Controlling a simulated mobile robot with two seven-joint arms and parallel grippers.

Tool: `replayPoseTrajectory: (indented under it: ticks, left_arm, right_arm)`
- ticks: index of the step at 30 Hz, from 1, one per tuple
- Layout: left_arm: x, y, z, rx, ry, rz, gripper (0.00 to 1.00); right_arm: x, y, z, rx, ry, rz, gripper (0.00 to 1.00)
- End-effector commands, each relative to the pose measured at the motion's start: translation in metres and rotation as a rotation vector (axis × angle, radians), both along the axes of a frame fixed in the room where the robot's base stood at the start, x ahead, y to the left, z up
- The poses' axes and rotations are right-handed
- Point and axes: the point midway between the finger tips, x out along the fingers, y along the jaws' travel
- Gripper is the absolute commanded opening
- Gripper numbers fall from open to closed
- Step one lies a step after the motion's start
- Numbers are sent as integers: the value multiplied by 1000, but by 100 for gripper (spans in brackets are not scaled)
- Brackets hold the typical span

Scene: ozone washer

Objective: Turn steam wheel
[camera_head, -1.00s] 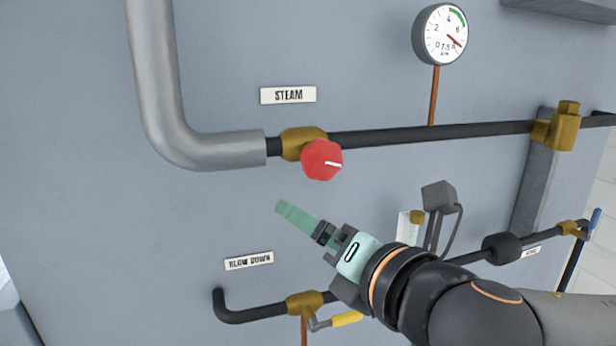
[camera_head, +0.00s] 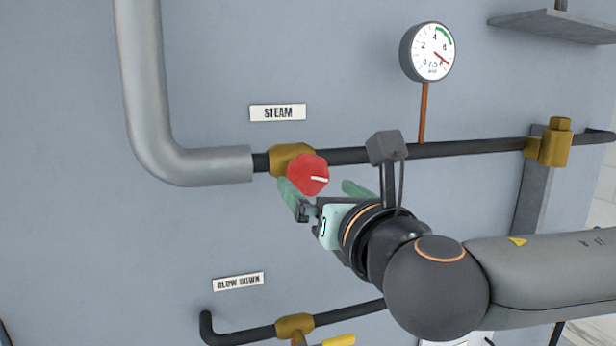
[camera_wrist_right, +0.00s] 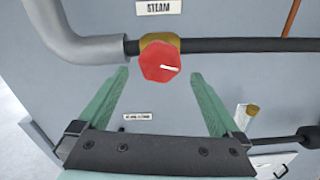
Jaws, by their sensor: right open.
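The steam wheel (camera_head: 308,175) is a red knob with a white mark, on a brass valve (camera_head: 290,158) in the black pipe under the STEAM label (camera_head: 278,113). It also shows in the right wrist view (camera_wrist_right: 158,63), a little beyond the fingertips and between their lines. My right gripper (camera_head: 322,186) is open, with its green fingers spread just below and to the right of the wheel. In the right wrist view both fingers (camera_wrist_right: 163,75) stand wide apart with nothing between them. I cannot tell whether a finger touches the wheel. My left gripper is not in view.
A thick grey pipe (camera_head: 145,100) bends in from the left. A pressure gauge (camera_head: 428,52) stands above right on a copper stem. The blow down pipe (camera_head: 250,333) with a brass valve runs below.

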Motion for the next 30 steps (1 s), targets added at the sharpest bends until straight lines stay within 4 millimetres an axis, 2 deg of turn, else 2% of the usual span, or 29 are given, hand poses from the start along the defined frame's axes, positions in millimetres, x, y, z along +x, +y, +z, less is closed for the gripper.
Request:
replayPoseTrajectory:
  ticks: [3, 9, 15, 22, 30]
  left_arm:
    - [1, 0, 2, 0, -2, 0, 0]
    - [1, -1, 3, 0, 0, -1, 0]
    - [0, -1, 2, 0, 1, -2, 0]
    - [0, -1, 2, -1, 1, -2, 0]
    - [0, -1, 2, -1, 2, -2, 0]
  right_arm:
    - [21, 7, 0, 0, 2, -1, 100]
    - [44, 15, 0, 1, 3, 0, 100]
    - [52, 17, -1, 1, 1, 1, 100]
    - [52, 17, -1, 1, 1, 1, 100]
    - [52, 17, -1, 1, 1, 1, 71]
